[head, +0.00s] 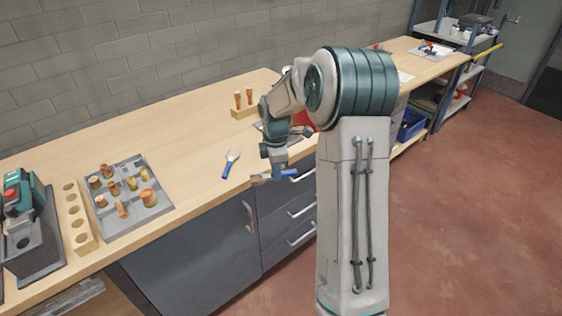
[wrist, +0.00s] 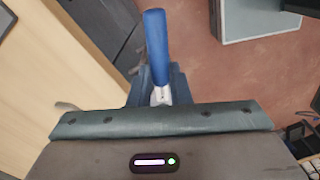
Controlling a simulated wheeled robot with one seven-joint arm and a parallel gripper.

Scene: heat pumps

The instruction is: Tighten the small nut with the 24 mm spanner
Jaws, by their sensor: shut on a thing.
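My gripper (head: 274,172) is just off the front edge of the workbench, shut on a blue-handled spanner (wrist: 155,45). In the wrist view the blue handle points away from my gripper (wrist: 160,84), and a bit of pale metal shows between the fingers. A second blue-handled spanner (head: 230,164) with an open metal jaw lies on the bench, left of my gripper. No size mark can be read on either spanner. I cannot make out the small nut in either view.
A grey tray (head: 134,222) with several copper and brass fittings lies on the bench at left, beside a wooden block with holes (head: 75,215) and a green-grey machine (head: 28,225). A wooden stand (head: 243,111) holds orange-handled tools.

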